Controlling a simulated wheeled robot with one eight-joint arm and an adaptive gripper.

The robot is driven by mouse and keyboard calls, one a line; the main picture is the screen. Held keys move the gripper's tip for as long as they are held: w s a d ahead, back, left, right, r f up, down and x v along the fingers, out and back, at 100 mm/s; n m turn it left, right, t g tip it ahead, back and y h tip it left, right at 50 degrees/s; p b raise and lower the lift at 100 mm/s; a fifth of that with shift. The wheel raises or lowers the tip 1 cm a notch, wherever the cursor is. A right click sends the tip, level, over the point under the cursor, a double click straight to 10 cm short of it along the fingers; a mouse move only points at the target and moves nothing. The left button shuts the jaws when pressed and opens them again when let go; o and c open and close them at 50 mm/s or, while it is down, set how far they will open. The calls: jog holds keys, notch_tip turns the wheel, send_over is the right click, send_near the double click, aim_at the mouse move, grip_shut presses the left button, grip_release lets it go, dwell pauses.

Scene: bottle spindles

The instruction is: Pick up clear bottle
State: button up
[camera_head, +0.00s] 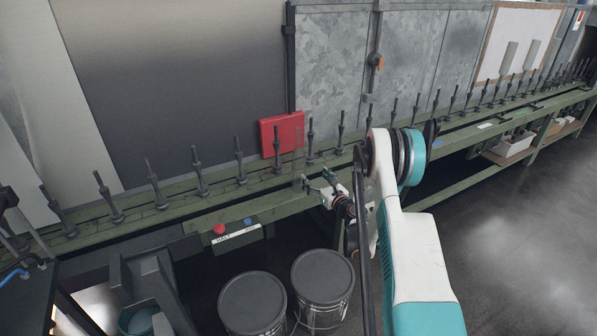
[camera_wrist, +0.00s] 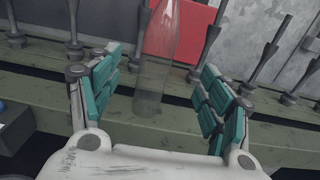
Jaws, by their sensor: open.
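The clear bottle (camera_wrist: 155,72) stands upright on the green rail in the wrist view. It is see-through, with the red panel showing behind its upper part. In the head view the bottle (camera_head: 298,160) is only faintly visible in front of the red panel. My gripper (camera_wrist: 158,88) is open, with its teal-padded fingers apart on the left and right of the bottle in the picture. I cannot tell how far the bottle is from the fingertips in depth. In the head view my gripper (camera_head: 318,182) is at the front edge of the rail, near the bottle's base.
Several dark spindles (camera_head: 239,160) stand in a row along the green rail (camera_head: 170,215). A red panel (camera_head: 283,134) is behind them. A control box (camera_head: 236,235) with a red button hangs on the rail's front. Two dark drums (camera_head: 323,278) stand below. Open floor lies to the right.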

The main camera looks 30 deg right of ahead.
aim_at(302, 165)
jog(key=w, duration=0.2)
jog(key=w+b, duration=0.1)
jog(key=w, duration=0.2)
jog(key=w+b, duration=0.1)
jog(key=w, duration=0.2)
jog(key=shift+w+a, duration=0.1)
jog(key=shift+a, duration=0.15)
jog(key=w+b, duration=0.2)
jog(key=w, duration=0.2)
jog(key=shift+a, duration=0.1)
jog(key=shift+w+r, duration=0.1)
jog(key=shift+w, duration=0.45)
jog(key=c, duration=1.5)
